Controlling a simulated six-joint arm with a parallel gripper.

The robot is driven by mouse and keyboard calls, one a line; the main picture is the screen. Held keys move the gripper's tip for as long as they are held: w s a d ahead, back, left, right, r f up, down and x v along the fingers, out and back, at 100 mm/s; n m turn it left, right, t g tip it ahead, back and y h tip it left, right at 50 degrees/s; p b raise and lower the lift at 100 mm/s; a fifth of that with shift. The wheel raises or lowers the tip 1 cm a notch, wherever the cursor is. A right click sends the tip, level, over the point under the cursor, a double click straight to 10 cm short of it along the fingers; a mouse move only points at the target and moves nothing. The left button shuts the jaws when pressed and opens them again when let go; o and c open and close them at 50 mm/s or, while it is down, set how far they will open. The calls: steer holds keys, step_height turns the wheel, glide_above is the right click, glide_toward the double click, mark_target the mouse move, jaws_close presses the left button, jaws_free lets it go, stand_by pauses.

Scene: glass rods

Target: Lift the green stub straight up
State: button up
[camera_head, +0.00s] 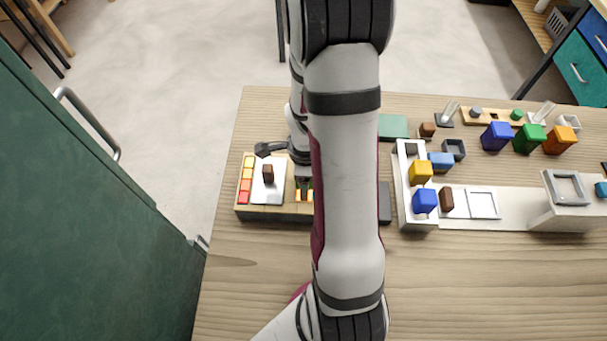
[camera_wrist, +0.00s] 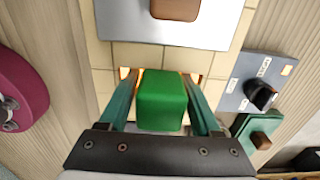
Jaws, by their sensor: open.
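The green stub (camera_wrist: 162,102) is a bright green block with rounded edges, near the centre of the wrist view. My gripper (camera_wrist: 161,80) has one teal finger on each side of it, with the jaws open. Narrow gaps seem to show between the fingers and the stub near the tips. The stub stands over a pale tiled surface (camera_wrist: 104,52). In the head view my gripper (camera_head: 304,190) is low over the right part of a wooden box (camera_head: 272,213), and my arm hides most of the stub there.
A metal plate (camera_wrist: 118,18) with a brown block (camera_wrist: 175,8) lies just beyond the stub. A grey panel with a black knob (camera_wrist: 262,95) and a green pad (camera_wrist: 243,128) are to the right. In the head view, coloured cubes and white fixtures (camera_head: 408,212) fill the table's right side.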

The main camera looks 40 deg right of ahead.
jaws_close()
step_height(320, 180, up, 4)
steer(key=shift+s+d+r, duration=0.1)
steer(key=shift+r, duration=0.15)
steer(key=s+d+r, duration=0.5)
steer(key=s+r, duration=0.1)
steer(key=s, duration=0.4)
steer(key=shift+s+r, duration=0.15)
steer(key=shift+r, duration=0.15)
